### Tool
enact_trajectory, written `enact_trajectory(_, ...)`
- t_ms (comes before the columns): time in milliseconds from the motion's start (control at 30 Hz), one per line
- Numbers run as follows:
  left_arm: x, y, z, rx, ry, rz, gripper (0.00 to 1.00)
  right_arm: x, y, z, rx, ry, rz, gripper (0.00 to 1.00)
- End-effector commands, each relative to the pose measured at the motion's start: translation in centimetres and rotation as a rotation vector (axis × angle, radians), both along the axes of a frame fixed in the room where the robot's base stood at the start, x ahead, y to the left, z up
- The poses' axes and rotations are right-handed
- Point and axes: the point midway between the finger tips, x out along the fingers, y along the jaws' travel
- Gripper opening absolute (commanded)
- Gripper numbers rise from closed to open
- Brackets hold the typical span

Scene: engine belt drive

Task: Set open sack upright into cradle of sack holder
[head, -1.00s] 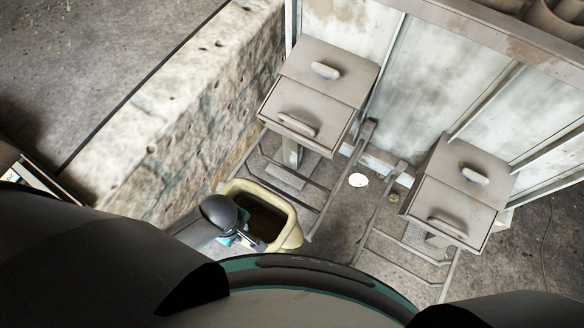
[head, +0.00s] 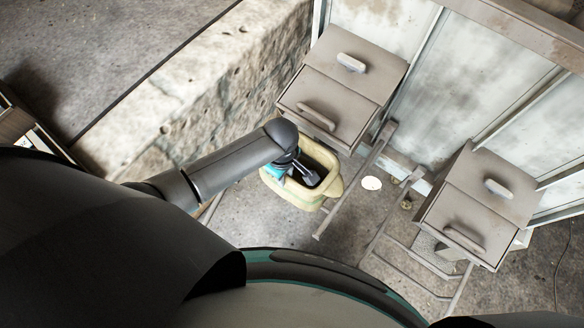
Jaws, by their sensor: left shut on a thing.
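A pale yellow open sack (head: 299,197) stands upright with its dark mouth facing up, just in front of and partly under the left chute box. A metal rail frame, which looks like the sack holder (head: 350,190), runs along the sack's right side below the left chute box. The sack hides much of this frame, so I cannot tell whether the sack touches it. My right gripper is out of view.
The left chute box (head: 325,95) with handles overhangs the sack's far side. A second chute box (head: 465,215) stands at right above another rail frame (head: 415,262). A stone wall (head: 200,105) rises at left.

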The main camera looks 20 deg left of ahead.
Motion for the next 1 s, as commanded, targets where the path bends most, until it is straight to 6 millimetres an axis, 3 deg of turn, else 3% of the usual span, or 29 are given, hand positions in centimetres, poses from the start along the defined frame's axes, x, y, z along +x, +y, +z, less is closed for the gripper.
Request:
enact_trajectory(200, 3.3, -1.2, -0.1, 0.000, -0.004, -0.001, 0.00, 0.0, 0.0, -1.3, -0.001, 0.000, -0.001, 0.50)
enact_trajectory(333, 2.9, -1.0, -1.5, 0.002, -0.001, -0.002, 0.00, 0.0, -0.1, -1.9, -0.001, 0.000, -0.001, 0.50)
enact_trajectory(733, 2.9, -1.1, -1.8, -0.001, -0.002, -0.001, 0.00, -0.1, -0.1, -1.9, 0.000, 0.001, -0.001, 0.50)
enact_trajectory(767, 2.9, -1.0, -1.8, 0.000, -0.002, -0.001, 0.29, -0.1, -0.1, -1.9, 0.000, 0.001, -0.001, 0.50)
enact_trajectory(1000, 2.9, -1.0, -1.8, 0.001, -0.001, -0.001, 0.56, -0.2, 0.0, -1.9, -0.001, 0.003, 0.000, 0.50)
